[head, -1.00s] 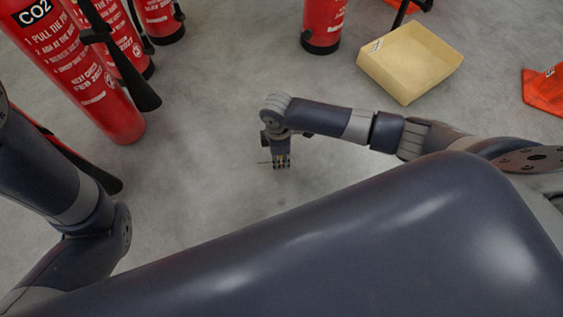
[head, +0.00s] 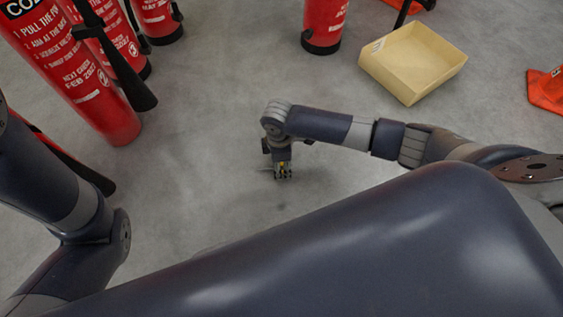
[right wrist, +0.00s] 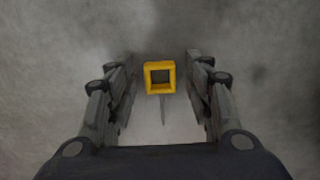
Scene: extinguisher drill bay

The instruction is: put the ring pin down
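The ring pin (right wrist: 160,77) has a square yellow ring and a thin grey shaft that points toward my palm in the right wrist view. It lies between the fingertips of my right gripper (right wrist: 161,85), with a gap on each side.
Red extinguishers (head: 72,75) stand at the upper left, and another (head: 322,25) stands at the top middle. The grey floor (head: 205,120) around my right gripper is clear.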

